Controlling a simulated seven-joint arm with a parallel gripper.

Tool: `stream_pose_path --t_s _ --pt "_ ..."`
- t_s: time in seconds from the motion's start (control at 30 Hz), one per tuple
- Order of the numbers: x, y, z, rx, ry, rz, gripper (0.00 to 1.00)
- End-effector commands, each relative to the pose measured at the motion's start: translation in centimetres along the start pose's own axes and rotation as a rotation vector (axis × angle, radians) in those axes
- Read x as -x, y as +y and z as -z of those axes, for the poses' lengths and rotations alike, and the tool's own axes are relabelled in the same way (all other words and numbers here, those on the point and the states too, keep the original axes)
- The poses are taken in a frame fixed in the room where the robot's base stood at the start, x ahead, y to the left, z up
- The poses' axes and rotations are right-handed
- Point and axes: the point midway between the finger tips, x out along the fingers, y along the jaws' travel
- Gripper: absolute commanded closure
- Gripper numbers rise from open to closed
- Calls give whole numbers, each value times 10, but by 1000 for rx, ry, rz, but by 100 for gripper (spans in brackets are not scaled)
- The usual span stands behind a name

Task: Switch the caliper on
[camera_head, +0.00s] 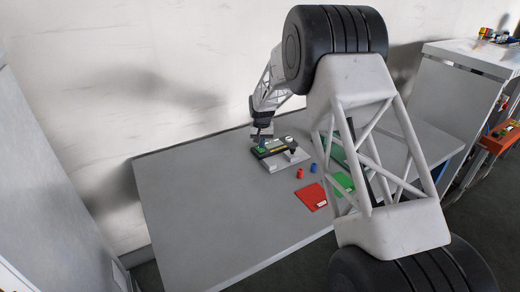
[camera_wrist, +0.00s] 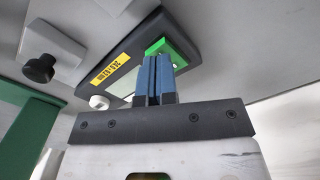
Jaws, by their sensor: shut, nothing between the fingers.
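The caliper, as far as I can tell, is the dark flat device on a pale base in the head view (camera_head: 275,151). In the wrist view its dark body (camera_wrist: 137,38) carries a yellow display strip (camera_wrist: 110,70) with digits, a pale round knob (camera_wrist: 98,102) and a green block (camera_wrist: 181,46) at one end. My gripper (camera_head: 262,140) is over the green end in the head view. In the wrist view its blue fingers (camera_wrist: 155,75) are shut, empty, with tips at the green block. They hide part of it; I cannot tell whether they touch it.
A pale block (camera_wrist: 50,45) with a black knob (camera_wrist: 38,68) is beside the dark body. On the grey table (camera_head: 190,200) are a red piece (camera_head: 311,196), small red (camera_head: 300,173) and blue (camera_head: 313,168) parts, and green pieces (camera_head: 343,182). The table's left side is clear.

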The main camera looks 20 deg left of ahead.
Motion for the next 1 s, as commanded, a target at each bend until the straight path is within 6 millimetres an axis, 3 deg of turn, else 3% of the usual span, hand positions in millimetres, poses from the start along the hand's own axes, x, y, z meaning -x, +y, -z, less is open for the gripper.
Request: stream_pose_path --t_s 1.0 --pt "-11 0 0 0 0 0 100"
